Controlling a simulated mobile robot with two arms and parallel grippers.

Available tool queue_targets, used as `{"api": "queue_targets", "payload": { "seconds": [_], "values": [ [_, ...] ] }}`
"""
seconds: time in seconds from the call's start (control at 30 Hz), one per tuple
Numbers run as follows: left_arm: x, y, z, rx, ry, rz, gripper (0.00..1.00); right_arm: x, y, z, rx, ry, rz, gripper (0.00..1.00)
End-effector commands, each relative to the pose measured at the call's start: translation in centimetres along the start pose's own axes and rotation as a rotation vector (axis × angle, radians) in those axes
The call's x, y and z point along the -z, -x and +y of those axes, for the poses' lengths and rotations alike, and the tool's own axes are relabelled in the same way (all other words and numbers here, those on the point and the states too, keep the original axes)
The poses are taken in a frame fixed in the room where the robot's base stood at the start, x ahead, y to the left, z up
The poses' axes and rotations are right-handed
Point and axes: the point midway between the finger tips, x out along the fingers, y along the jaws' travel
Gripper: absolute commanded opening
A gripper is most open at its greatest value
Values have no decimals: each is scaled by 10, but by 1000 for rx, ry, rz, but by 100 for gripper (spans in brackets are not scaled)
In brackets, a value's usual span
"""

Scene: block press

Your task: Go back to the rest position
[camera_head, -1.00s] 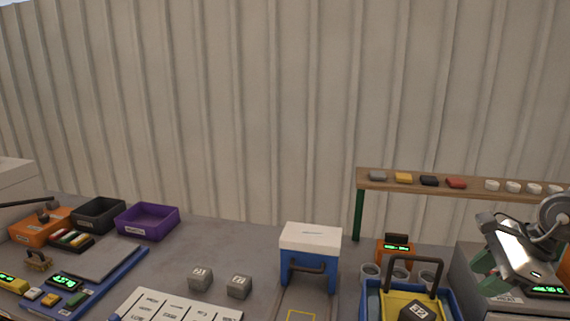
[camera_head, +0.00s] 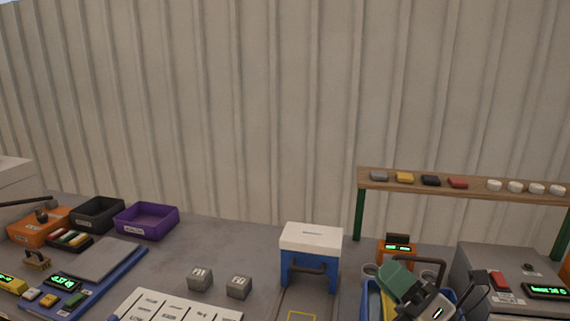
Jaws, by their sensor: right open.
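My right gripper (camera_head: 399,289) is low at the right of the head view, in front of the blue tray (camera_head: 371,302) and the small cups. Its green-padded finger shows, and it covers most of the tray. The jaws are open, and I see nothing held between them.
A blue press with a white top (camera_head: 311,239) stands at centre. Two grey blocks (camera_head: 200,278) sit left of it. A grey machine (camera_head: 505,270) and a wooden shelf (camera_head: 470,187) are at right. Purple (camera_head: 147,221), black (camera_head: 98,215) and orange bins stand at left.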

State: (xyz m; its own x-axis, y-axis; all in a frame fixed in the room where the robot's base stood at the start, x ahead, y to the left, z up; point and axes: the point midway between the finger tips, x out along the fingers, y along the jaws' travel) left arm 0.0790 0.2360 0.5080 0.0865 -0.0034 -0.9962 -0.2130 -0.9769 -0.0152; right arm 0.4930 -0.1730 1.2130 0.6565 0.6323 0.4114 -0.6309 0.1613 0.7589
Motion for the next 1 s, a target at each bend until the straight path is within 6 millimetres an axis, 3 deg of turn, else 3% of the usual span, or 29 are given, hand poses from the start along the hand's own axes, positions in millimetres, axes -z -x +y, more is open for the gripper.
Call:
{"api": "queue_targets", "payload": {
  "seconds": [0.2, 0.27, 0.4, 0.5, 0.7, 0.93, 1.0],
  "values": [
    [1, 0, 0, 0, 0, 1, 89, 7, 68, -58, 290, -679, -584, 40],
    [1, 0, 0, 0, 0, 2, 89, 20, 97, -77, 400, -855, -742, 40],
    [3, 0, 0, 0, 0, 5, 89, 72, 167, -106, 678, -1204, -1066, 40],
    [3, 0, 0, 0, 0, 6, 89, 108, 205, -110, 848, -1365, -1229, 40],
    [3, 0, 0, 0, 0, 6, 89, 167, 256, -97, 1125, -1562, -1451, 40],
    [3, 0, 0, 0, 0, 6, 89, 220, 297, -67, 1408, -1700, -1632, 40],
    [4, 0, 0, 1, 0, 7, 89, 226, 300, -87, 1415, -1692, -1633, 40]
  ]
}}
